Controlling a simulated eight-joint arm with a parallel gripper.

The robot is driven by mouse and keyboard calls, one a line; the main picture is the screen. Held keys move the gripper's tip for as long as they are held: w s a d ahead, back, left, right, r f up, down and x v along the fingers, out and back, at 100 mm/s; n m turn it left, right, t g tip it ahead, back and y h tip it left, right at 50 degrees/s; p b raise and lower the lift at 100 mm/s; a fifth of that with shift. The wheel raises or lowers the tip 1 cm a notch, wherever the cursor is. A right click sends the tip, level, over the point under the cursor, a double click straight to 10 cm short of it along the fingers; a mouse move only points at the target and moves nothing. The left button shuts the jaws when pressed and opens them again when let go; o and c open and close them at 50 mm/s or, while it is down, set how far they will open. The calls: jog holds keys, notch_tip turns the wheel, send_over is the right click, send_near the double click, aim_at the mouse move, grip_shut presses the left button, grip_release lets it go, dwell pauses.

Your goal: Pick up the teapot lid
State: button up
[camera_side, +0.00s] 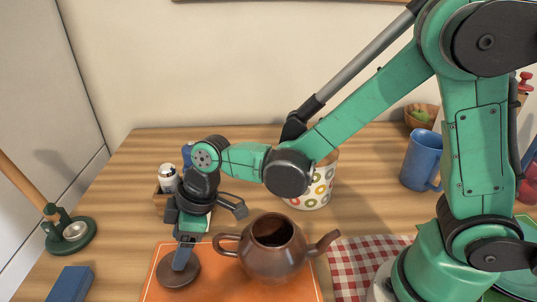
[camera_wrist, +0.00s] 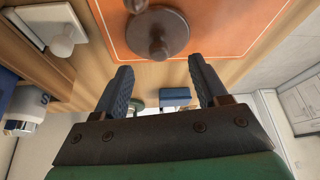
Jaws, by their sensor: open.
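The teapot lid (camera_side: 178,271) is a brown disc lying flat on an orange mat (camera_side: 228,290), to the left of the brown teapot (camera_side: 274,258). The teapot stands upright without its lid, its opening showing. My gripper (camera_side: 184,258) is above the lid, pointing down, with a blue finger close to the lid and hiding its knob in the side view. In the wrist view the lid (camera_wrist: 172,24) and its round knob lie just beyond the fingertips, roughly centred between them. My gripper (camera_wrist: 160,64) is open and empty there. I cannot tell whether a finger touches the lid.
A blue block (camera_side: 70,284) is front left. A checked cloth (camera_side: 362,262) lies right of the mat.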

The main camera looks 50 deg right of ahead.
aim_at(168, 278)
jog(key=shift+x, duration=1.75)
grip_shut()
